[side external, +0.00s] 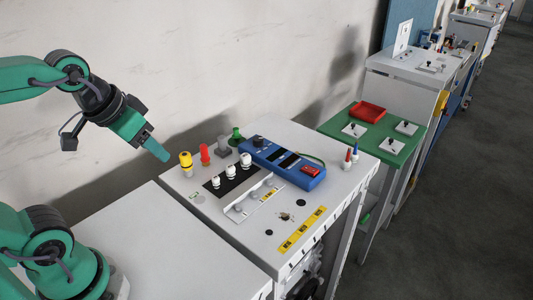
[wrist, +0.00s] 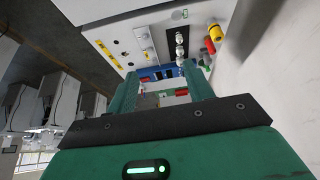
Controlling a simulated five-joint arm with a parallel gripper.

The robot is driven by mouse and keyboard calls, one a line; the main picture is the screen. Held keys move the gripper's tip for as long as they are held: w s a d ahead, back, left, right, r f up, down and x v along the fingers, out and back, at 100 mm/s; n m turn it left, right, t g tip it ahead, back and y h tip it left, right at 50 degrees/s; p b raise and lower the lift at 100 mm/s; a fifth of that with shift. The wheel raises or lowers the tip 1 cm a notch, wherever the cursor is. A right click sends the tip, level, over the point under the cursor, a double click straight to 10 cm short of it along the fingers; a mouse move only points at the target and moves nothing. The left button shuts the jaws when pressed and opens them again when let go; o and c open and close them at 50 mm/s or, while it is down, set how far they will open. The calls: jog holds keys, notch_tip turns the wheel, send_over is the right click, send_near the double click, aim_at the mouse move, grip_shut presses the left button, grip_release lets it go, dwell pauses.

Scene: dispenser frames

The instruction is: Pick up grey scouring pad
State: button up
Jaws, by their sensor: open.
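I cannot pick out a grey scouring pad with certainty. A small grey block (side external: 222,146) stands near the back edge of the white cabinet top (side external: 205,202), between a red item and a green one; I cannot tell whether it is the pad. My gripper (side external: 158,153) hangs in the air at the cabinet's back left, close to the yellow item and apart from the grey block. In the wrist view its two green fingers (wrist: 160,70) are spread with nothing seen held between them.
A yellow-capped item (side external: 186,160) and a red item (side external: 205,154) stand nearest my gripper. White-capped items (side external: 231,168) stand on a black strip in front. A blue device (side external: 282,162) lies behind. A green table (side external: 390,152) with a red tray (side external: 367,112) is beyond. A wall runs along the back.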

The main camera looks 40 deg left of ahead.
jog(key=w+a+r+n+g, duration=0.1)
jog(key=w+a+r+n, duration=0.1)
jog(key=w, duration=0.6)
jog(key=n+g, duration=0.4)
jog(key=n, duration=0.3)
send_over(222, 137)
notch_tip(222, 137, down, 16)
jog(key=shift+s+f, duration=0.1)
jog(key=shift+f, duration=0.1)
jog(key=shift+a+f, duration=0.25)
jog(key=shift+f, duration=1.4)
jog(key=shift+d+f, duration=0.1)
jog(key=shift+f, duration=2.5)
